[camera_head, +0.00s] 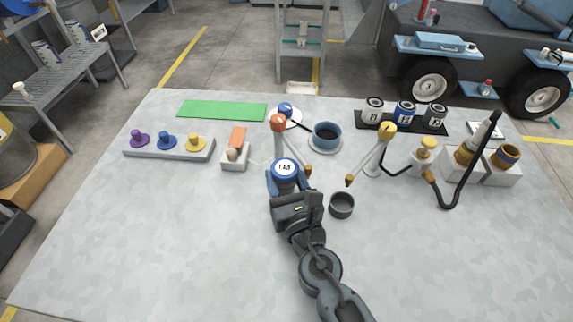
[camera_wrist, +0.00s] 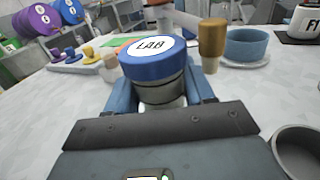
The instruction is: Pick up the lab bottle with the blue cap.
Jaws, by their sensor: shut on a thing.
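The lab bottle has a blue cap with a white top reading "LAB", which shows large in the wrist view (camera_wrist: 152,60). In the head view the same bottle (camera_head: 285,171) is near the middle of the table. My gripper (camera_head: 284,184) is shut on it, with one blue finger on each side of its body. In the wrist view my gripper (camera_wrist: 155,98) has the bottle between its fingers, upright. The bottle's base is hidden behind my gripper, so I cannot tell whether it touches the table.
A dark round cup (camera_head: 342,205) stands close to the right of my gripper. Nozzle arms (camera_head: 372,155) and a blue bowl (camera_head: 326,136) stand beyond. A rack with coloured knobs (camera_head: 169,148) lies left. The table's front left (camera_head: 150,240) is clear.

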